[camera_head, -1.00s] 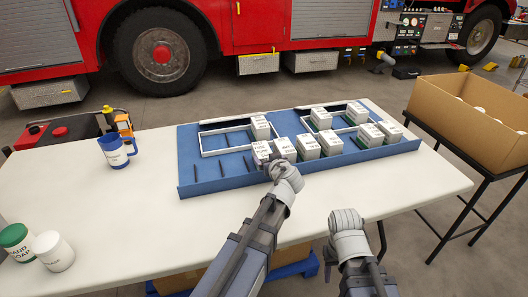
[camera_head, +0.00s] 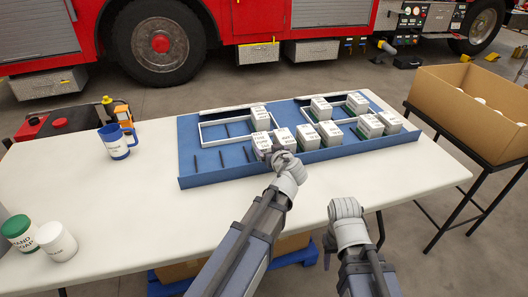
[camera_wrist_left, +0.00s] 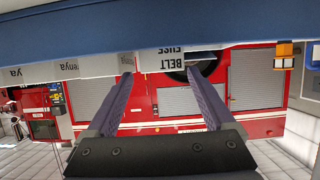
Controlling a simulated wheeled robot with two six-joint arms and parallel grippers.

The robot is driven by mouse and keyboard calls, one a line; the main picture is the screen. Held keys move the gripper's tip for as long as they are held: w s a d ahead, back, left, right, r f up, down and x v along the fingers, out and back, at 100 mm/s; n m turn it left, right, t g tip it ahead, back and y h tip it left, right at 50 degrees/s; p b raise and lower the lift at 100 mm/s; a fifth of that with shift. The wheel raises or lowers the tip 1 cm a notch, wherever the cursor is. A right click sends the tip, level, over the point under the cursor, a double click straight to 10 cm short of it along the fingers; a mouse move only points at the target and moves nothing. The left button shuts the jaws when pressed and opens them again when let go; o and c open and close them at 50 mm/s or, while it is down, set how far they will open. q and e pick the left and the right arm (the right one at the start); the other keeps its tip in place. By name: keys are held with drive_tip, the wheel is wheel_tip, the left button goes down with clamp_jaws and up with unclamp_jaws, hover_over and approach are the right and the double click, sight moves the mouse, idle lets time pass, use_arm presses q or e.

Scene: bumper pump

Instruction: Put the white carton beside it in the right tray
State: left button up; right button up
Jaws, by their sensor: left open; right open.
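Several white cartons with black print stand on a blue board with two white-framed trays. The left white tray frame (camera_head: 204,136) has one carton (camera_head: 260,117) at its right end. The right tray frame (camera_head: 345,121) has cartons in and around it. A front row holds a carton (camera_head: 262,141) at its left end and others (camera_head: 284,138) to the right. My left gripper (camera_head: 268,153) is open at that left-end carton; in the left wrist view a carton marked BELT FUSE (camera_wrist_left: 171,61) shows between the fingertips. Contact is unclear. My right gripper (camera_head: 329,243) is open, low over the table's front edge, away from the cartons.
A blue mug (camera_head: 117,142) stands on the left of the white table (camera_head: 110,205). Two jars (camera_head: 18,234) (camera_head: 57,241) are at the near left. A cardboard box (camera_head: 470,103) sits on a black stand to the right. Thin dark dividers stand on the board's left part.

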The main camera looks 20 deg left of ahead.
sight(264, 143)
use_arm(q)
drive_tip(key=shift+b+x, duration=0.4)
drive_tip(key=shift+x, duration=0.85)
drive_tip(key=shift+a+r+b+x, duration=0.1)
drive_tip(key=shift+r+b+x, duration=0.2)
drive_tip(key=shift+x, duration=1.05)
drive_tip(key=shift+a+r+b+x, duration=0.1)
drive_tip(key=shift+b+x, duration=0.3)
drive_tip(key=shift+x, duration=1)
clamp_jaws()
